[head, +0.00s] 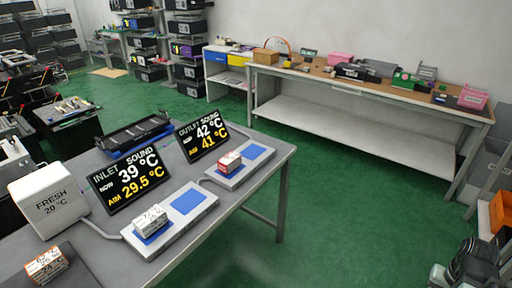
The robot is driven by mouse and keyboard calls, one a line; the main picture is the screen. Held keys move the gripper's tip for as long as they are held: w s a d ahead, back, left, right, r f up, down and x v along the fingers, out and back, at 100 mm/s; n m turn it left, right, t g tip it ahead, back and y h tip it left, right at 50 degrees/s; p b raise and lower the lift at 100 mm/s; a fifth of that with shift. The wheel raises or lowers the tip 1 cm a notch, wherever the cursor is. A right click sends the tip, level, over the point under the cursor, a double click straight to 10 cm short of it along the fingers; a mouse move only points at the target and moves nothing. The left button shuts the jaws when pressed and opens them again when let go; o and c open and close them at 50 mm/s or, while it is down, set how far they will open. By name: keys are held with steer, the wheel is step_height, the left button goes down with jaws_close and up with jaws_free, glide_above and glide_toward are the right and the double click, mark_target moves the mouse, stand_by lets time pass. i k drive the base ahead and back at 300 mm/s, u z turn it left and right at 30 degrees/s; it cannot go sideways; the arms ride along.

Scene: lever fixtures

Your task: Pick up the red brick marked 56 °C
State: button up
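A red and white brick (229,161) sits at the left part of the far white plate (212,176), beside a bare blue square (258,151). Its marking is too small to read. A white-grey brick (151,220) with dark print sits on the near white plate (158,249), on a blue square. An orange-edged white brick (45,263) lies at the lower left; its print is not clearly readable. A dark jointed part (475,262) at the lower right looks like my arm, well away from the bricks; its fingers cannot be made out.
Two black displays stand on the grey table: inlet (127,179), now 39, aim 29.5, and outlet (202,140), now 42, aim 41. A white box marked FRESH 20 °C (48,200) stands left. A cluttered workbench (350,109) is behind. Green floor (340,190) between is clear.

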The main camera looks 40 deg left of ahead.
mark_target(228, 164)
steer(key=u, duration=0.05)
steer(key=i, duration=1.35)
steer(key=u, duration=4.1)
